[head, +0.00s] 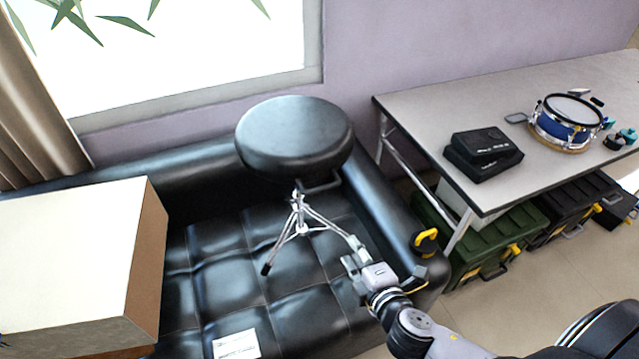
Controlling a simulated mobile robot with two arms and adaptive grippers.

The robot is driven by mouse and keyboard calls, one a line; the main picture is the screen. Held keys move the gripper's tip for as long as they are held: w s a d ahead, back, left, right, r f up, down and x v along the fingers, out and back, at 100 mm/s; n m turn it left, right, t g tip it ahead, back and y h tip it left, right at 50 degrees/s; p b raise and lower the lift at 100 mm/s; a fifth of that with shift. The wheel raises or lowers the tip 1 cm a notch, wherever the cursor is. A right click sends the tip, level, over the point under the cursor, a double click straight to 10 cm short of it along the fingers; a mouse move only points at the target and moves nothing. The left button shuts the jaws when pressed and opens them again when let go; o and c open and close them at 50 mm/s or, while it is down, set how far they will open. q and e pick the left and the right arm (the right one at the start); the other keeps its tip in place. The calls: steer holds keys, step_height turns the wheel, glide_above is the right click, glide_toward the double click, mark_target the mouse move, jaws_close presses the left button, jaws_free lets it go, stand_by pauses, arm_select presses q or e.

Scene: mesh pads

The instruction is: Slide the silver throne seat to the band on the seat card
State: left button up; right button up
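The throne (295,138) has a round black padded seat on a silver tripod stand (300,222). It stands upright on the black quilted leather sofa. My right gripper (353,254) is low beside the tripod, at the end of its right-hand leg. That leg's foot is hidden at the fingers, and I cannot tell whether they touch or grip it. A white card (236,345) with small print lies on the sofa cushion at the bottom edge; its print is too small to read. I see no clear band on the stand. My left gripper is not seen.
A large cream box (70,255) fills the left of the sofa (195,265). Green and black toolboxes (490,245) stand beneath. The cushion between tripod and card is clear.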

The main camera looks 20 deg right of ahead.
step_height(320, 180, up, 8)
steer(key=a+n+t, duration=0.1)
steer(key=a+t, duration=0.1)
steer(key=p, duration=0.3)
glide_toward(320, 188)
steer(key=shift+y, duration=0.3)
steer(key=w, duration=0.3)
steer(key=w+f, duration=0.1)
steer(key=w, duration=0.2)
steer(key=w+f, duration=0.1)
steer(key=w, duration=0.3)
steer(key=shift+f, duration=0.25)
steer(key=shift+c, duration=0.2)
jaws_close()
